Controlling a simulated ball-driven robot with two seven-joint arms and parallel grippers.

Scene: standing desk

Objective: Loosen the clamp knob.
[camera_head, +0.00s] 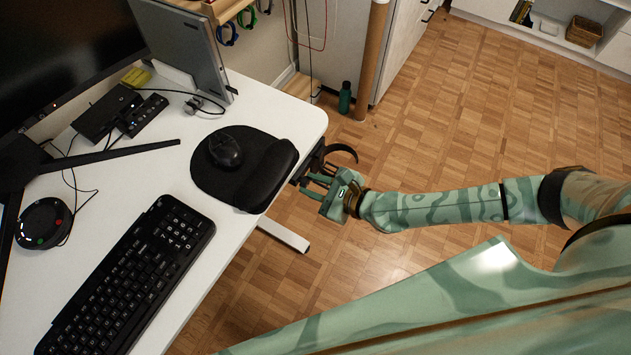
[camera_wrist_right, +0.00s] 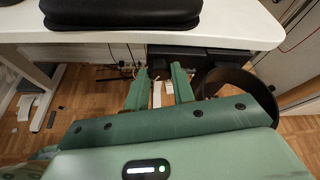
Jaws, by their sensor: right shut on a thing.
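A dark clamp (camera_head: 313,162) sits at the right edge of the white desk, with its dark body (camera_wrist_right: 205,57) under the desktop in the right wrist view. My right gripper (camera_head: 308,182) reaches in from the right, just below the desk edge. In the right wrist view its two green fingers (camera_wrist_right: 158,80) point under the desktop and are shut on the dark clamp knob (camera_wrist_right: 158,68). The knob is small, shaded and mostly hidden between the fingertips. My left gripper is in neither view.
A dark curved holder ring (camera_head: 343,151) sticks out beside the clamp, close to my right gripper in the right wrist view (camera_wrist_right: 262,91). The white desk (camera_head: 150,180) carries a mouse pad (camera_head: 258,178), mouse and keyboard (camera_head: 130,275). The wooden floor to the right is clear.

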